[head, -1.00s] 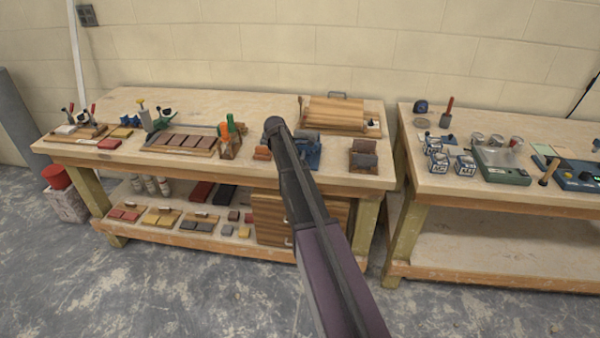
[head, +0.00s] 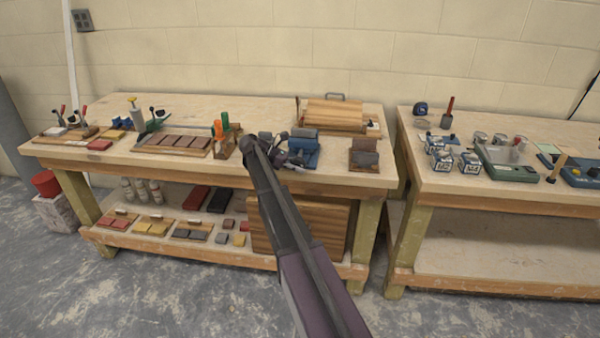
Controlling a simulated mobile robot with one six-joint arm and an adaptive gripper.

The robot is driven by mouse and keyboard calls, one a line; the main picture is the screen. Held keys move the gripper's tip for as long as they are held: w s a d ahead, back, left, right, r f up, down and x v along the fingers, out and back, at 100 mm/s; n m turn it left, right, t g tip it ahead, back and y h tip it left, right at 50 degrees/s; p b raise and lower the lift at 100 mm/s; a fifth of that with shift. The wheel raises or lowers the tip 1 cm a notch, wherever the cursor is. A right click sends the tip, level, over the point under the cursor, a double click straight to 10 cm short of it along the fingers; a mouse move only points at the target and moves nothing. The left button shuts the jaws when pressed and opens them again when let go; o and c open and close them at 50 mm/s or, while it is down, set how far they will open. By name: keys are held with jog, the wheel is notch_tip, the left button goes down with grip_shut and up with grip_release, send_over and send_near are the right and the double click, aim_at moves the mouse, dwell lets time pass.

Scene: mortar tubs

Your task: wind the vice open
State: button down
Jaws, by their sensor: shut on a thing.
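The blue vice (head: 306,150) stands near the front edge of the left workbench (head: 215,103), right of the middle. A grey block-like part shows at its top. My arm reaches up from the bottom of the view, and its dark wrist bends right towards the vice. My gripper (head: 288,158) is at the vice's front left side, small and partly lost against my wrist. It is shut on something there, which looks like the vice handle. The handle itself and the gap between the jaws are too small or hidden to make out.
A wooden stand with orange- and green-handled tools (head: 222,138) is close left of my wrist. A holder with a grey block (head: 364,155) stands to the right. A wooden board (head: 335,115) lies behind the vice. A second bench (head: 480,185) is further right.

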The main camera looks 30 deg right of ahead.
jog(key=shift+w+d, duration=0.3)
jog(key=shift+d, duration=0.05)
jog(key=shift+c, duration=2.3)
grip_release()
jog(key=shift+s, duration=0.1)
